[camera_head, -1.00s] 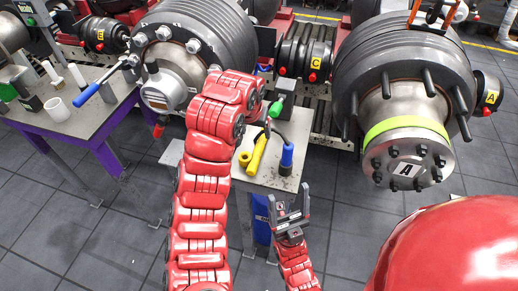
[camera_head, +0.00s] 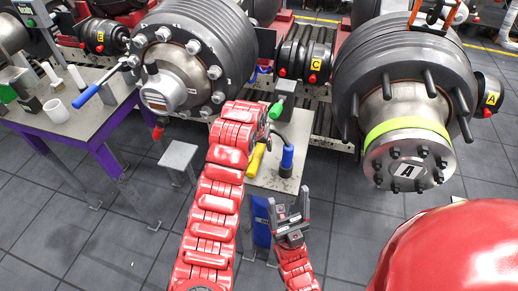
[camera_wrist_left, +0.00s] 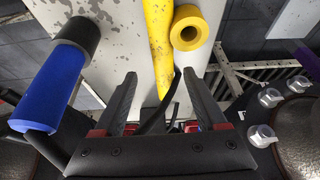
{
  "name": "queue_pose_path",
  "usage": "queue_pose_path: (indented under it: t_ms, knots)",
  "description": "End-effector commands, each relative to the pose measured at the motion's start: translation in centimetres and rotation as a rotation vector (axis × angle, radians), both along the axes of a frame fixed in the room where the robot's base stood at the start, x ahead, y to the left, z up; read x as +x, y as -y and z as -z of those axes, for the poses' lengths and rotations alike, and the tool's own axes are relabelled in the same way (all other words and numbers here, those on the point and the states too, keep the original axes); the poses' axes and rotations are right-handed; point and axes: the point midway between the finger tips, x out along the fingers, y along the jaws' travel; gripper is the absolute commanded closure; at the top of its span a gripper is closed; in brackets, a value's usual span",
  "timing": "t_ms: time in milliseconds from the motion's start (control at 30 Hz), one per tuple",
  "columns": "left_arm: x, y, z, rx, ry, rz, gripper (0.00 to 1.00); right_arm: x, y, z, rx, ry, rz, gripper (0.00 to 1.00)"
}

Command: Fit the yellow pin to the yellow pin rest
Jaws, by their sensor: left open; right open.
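A long yellow bar (camera_head: 256,160), which looks like the yellow pin, lies on the small grey table. It shows in the left wrist view (camera_wrist_left: 159,35), its narrow end pointing between my left fingers. A hollow yellow cylinder (camera_wrist_left: 190,14) stands beside it; I cannot tell whether this is the yellow pin rest. My arm hides it in the head view. My left gripper (camera_wrist_left: 163,82) is open and empty over the table edge, near the bar's narrow end. In the head view the arm largely hides its jaws. My right gripper (camera_head: 290,207) is open and empty, in front of the table.
A blue-handled tool (camera_head: 287,158) stands on the small table (camera_head: 299,130) and shows in the left wrist view (camera_wrist_left: 50,90). A black cable crosses near my left fingers. A green-topped part (camera_head: 276,111) is behind. Large hubs stand behind and right; a purple-legged bench (camera_head: 95,125) is left.

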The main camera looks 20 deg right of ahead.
Motion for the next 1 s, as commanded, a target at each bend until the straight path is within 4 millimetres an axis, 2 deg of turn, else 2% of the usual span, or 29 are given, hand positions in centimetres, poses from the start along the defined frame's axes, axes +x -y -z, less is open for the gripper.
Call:
queue_pose_path:
  t_ms: [267,600,867,1000]
  knots:
    - [1.0,0.1,2.1,0.002,-0.007,0.000,0.26,0.0,0.0,-2.2,0.000,0.000,0.000,0.27]
    - [1.9,0.6,4.3,0.000,-0.001,0.000,0.26,0.0,0.0,-2.7,0.000,0.000,0.000,0.27]
    - [1.9,0.6,4.4,0.000,-0.001,0.001,0.26,0.0,0.0,-2.6,0.000,0.000,0.000,0.27]
    - [1.9,0.6,4.4,0.000,-0.001,0.001,0.49,0.0,0.0,-2.6,0.000,0.000,0.000,0.27]
